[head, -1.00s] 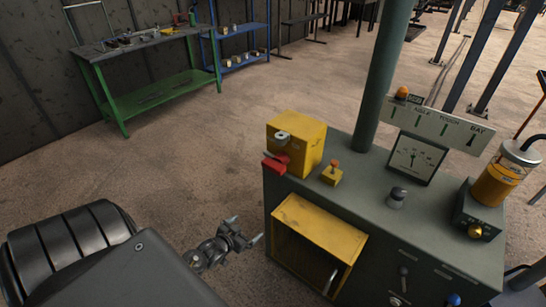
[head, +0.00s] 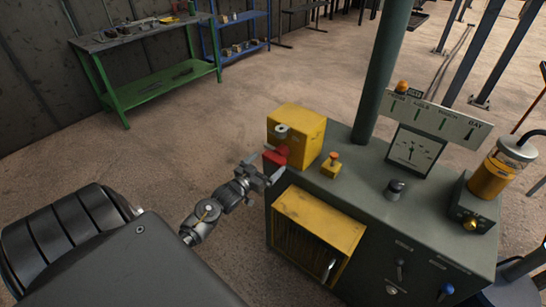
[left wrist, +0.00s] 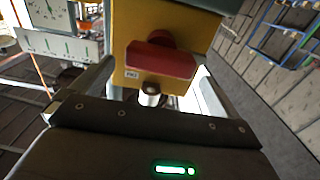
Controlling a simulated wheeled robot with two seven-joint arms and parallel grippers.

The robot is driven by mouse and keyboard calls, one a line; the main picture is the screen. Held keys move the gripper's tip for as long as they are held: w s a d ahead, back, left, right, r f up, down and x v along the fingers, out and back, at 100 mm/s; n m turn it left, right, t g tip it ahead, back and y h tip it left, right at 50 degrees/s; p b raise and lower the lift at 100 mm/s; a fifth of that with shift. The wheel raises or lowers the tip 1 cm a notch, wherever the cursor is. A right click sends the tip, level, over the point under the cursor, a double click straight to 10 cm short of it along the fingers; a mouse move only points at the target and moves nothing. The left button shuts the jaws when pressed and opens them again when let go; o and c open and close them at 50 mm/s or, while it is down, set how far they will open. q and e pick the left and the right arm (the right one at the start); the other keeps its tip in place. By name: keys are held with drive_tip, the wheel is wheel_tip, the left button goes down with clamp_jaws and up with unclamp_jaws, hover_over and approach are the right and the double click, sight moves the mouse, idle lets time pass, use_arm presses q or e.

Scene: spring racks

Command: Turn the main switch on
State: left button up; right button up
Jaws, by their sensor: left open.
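The main switch looks to be the yellow box (head: 303,134) on the left end of the grey-green cabinet top, with a red handle (head: 275,157) on its front left side. In the left wrist view the red handle (left wrist: 158,62) lies across the yellow face, above a small label and a round metal part (left wrist: 149,96). My left gripper (head: 265,174) is open and empty, right at the red handle. In the left wrist view its fingers stand to the left and right, with the handle ahead between them; contact cannot be told. My right gripper is not in view.
The cabinet (head: 352,185) also bears a small yellow block with an orange button (head: 331,165), a dark knob (head: 395,190), a dial gauge (head: 411,148), a green post (head: 385,75) and an amber jar (head: 497,172). A yellow-framed opening (head: 325,222) is below the box. A green bench (head: 150,85) stands far left.

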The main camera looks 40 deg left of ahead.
sight(270, 160)
use_arm(q)
drive_tip(key=shift+w, duration=2.15)
drive_tip(key=c, duration=1.3)
drive_tip(key=shift+a, duration=0.1)
drive_tip(key=shift+s+p, duration=0.1)
drive_tip(key=shift+p, duration=0.2)
